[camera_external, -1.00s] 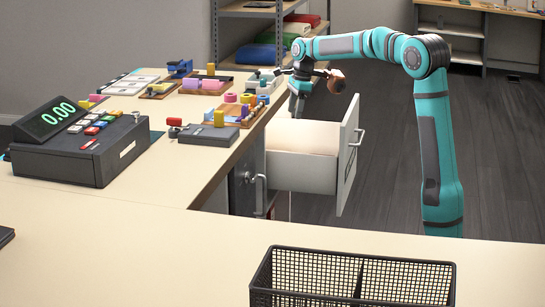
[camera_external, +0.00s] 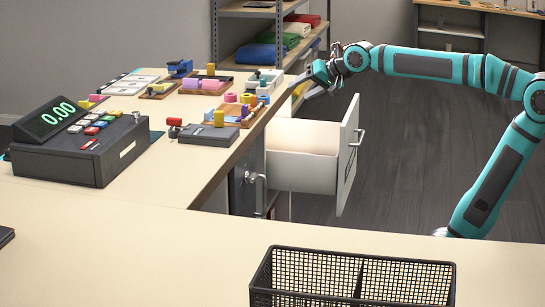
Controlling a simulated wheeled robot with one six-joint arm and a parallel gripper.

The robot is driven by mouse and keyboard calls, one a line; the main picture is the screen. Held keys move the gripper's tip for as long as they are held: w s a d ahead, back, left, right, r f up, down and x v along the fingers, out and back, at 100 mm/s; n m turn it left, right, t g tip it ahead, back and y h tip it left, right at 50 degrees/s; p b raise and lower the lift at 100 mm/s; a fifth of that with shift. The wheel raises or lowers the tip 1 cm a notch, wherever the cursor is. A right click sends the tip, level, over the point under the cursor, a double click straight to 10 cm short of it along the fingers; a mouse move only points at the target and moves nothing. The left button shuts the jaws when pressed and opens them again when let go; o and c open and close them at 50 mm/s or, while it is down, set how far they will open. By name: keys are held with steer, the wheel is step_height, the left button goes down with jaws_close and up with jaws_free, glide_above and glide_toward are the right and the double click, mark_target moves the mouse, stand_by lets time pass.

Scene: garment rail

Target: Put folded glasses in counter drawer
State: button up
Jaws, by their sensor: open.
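The counter drawer (camera_external: 305,170) is pulled out from the side of the counter (camera_external: 175,177). Its front panel with a handle faces right, and part of its pale inside shows. My gripper (camera_external: 297,88) is open, above and behind the drawer, close to the counter's far right edge. It points to the lower left, and no object shows between its fingers. I cannot make out the folded glasses anywhere in this view; the drawer's floor is partly hidden by its near wall.
A cash register (camera_external: 80,145) stands on the counter at the left. Trays of small coloured items and a grey box (camera_external: 208,135) lie near the counter's right edge. A black wire basket (camera_external: 350,280) is in front. Shelves (camera_external: 265,50) stand behind.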

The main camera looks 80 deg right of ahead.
steer(key=s+a+r+n+t+y, duration=0.2)
steer(key=s+a+n+t, duration=0.4)
steer(key=s+a+n, duration=0.5)
steer(key=s+r, duration=0.1)
steer(key=s, duration=0.2)
steer(key=shift+s+a+r+y, duration=0.25)
steer(key=shift+s+y, duration=0.05)
steer(key=o, duration=0.9)
steer(key=shift+o, duration=0.2)
steer(key=shift+r, duration=0.15)
